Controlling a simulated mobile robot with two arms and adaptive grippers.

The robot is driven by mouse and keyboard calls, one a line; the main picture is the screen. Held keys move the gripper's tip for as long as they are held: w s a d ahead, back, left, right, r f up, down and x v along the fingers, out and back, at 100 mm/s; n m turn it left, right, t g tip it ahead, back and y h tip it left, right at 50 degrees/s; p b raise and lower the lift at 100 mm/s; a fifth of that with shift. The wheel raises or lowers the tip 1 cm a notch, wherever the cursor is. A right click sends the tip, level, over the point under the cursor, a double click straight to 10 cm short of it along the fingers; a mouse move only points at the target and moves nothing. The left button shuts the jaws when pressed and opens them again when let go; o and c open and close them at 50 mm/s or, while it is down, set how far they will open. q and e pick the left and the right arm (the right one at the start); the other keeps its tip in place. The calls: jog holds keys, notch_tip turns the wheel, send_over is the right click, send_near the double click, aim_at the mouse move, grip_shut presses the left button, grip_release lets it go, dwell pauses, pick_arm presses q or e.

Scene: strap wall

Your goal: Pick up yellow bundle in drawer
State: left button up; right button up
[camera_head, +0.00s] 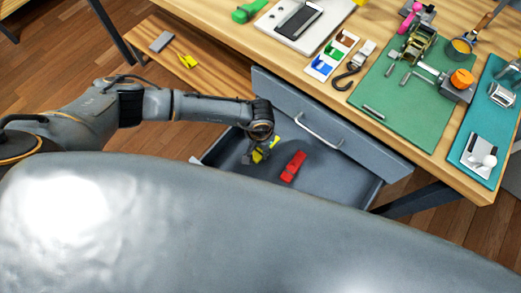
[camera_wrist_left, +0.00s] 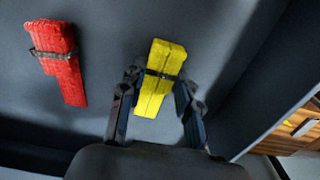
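The yellow bundle (camera_wrist_left: 162,70), bound with a dark strap, lies in the open grey drawer (camera_head: 340,184). In the head view the yellow bundle (camera_head: 258,156) is partly hidden by my left gripper (camera_head: 257,152). In the left wrist view my left gripper (camera_wrist_left: 158,82) is open, with one finger on each side of the bundle's near part. A gap shows at the left finger; whether the right finger touches cannot be told. A red bundle (camera_head: 293,166) with a metal-looking strap lies beside it; it also shows in the left wrist view (camera_wrist_left: 61,62). My right gripper is not in view.
The drawer front (camera_head: 330,122) with its handle stands close behind the bundles. The wooden workbench (camera_head: 215,28) above holds a green mat (camera_head: 415,110), ratchet parts and a teal mat (camera_head: 497,125). A lower wooden shelf (camera_head: 160,65) holds a yellow item.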

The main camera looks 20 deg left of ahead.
pick_arm(q)
grip_shut()
